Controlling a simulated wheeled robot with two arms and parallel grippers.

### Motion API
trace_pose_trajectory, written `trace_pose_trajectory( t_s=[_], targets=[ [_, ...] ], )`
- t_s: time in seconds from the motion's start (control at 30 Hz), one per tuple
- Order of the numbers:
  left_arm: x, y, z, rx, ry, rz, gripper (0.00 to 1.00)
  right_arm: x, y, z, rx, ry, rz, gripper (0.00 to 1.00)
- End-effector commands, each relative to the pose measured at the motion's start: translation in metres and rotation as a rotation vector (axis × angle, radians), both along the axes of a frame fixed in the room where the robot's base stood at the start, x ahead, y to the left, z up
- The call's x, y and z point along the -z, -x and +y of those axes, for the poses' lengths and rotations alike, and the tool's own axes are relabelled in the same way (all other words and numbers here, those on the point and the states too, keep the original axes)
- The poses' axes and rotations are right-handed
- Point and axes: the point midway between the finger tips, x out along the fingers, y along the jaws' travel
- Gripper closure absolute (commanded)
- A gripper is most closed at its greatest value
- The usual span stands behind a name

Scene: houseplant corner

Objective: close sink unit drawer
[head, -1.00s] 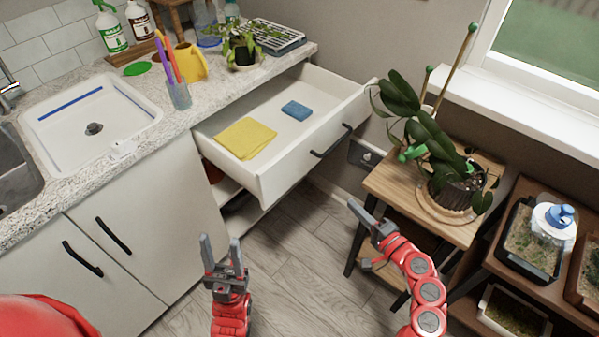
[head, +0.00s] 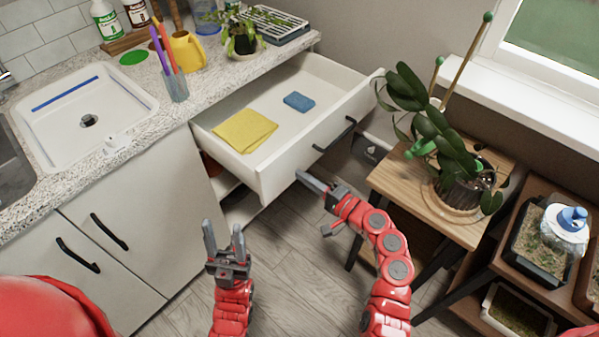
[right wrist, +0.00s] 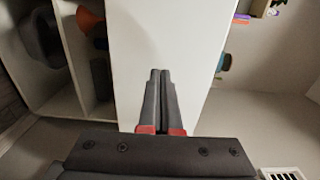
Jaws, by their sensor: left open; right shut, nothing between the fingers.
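The sink unit drawer (head: 312,154) is pulled well out in the head view. It holds a yellow cloth (head: 245,130) and a blue sponge (head: 299,101). Its dark handle (head: 335,134) is on the front face. My right gripper (head: 301,176) is shut and empty, its fingertips close to the lower part of the drawer front, left of the handle. In the right wrist view the shut fingers (right wrist: 160,75) point at the white drawer front (right wrist: 150,35); whether they touch it I cannot tell. My left gripper (head: 224,230) is open and empty, above the floor in front of the cabinet.
A wooden stand (head: 400,180) with a potted plant (head: 465,183) is right of the drawer, close to my right arm. The counter (head: 200,98) carries a sink (head: 85,115), a cup of tools (head: 176,85) and a watering can (head: 187,50).

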Motion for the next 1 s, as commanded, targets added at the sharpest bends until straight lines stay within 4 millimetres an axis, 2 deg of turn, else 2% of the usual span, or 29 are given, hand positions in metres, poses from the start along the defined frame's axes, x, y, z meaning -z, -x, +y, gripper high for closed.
trace_pose_trajectory(
  t_s=[0.2,0.73,0.87,1.0],
  targets=[
    [-0.002,0.0,0.0,0.0,0.0,0.0,0.5,0.0,-0.01,0.014,-0.002,0.0,0.001,1.0],
    [0.001,0.0,0.0,0.0,0.0,0.0,0.5,0.001,-0.014,0.02,-0.001,0.0,0.0,1.0],
    [0.006,0.0,0.0,0.0,0.0,0.0,0.5,0.001,-0.023,0.032,-0.002,-0.002,-0.002,1.0],
    [0.017,0.0,0.0,0.0,0.0,0.0,0.5,0.002,-0.038,0.055,-0.006,-0.002,-0.002,1.0]
  ],
)
